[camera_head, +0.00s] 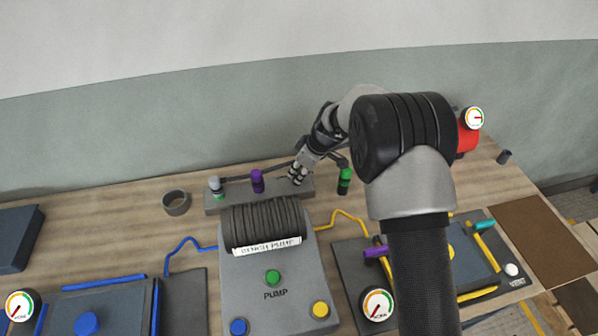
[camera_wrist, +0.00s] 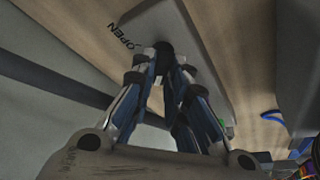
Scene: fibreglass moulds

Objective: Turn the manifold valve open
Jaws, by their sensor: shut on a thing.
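The manifold (camera_head: 230,203) is a long grey block at the back of the bench, behind the pump, with coloured fittings on it. My gripper (camera_head: 297,174) reaches down to its right part from behind. In the wrist view my gripper (camera_wrist: 165,56) has its fingers closed around a small dark valve handle (camera_wrist: 164,48) on the grey block (camera_wrist: 188,28). In the head view the handle is hidden by the gripper.
A purple fitting (camera_head: 258,182) and a green-and-grey fitting (camera_head: 216,188) stand left of my gripper. A green-and-black fitting (camera_head: 344,180) stands close on its right. The bench pump (camera_head: 240,275) is in front. A grey cup (camera_head: 176,203) stands left of the manifold.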

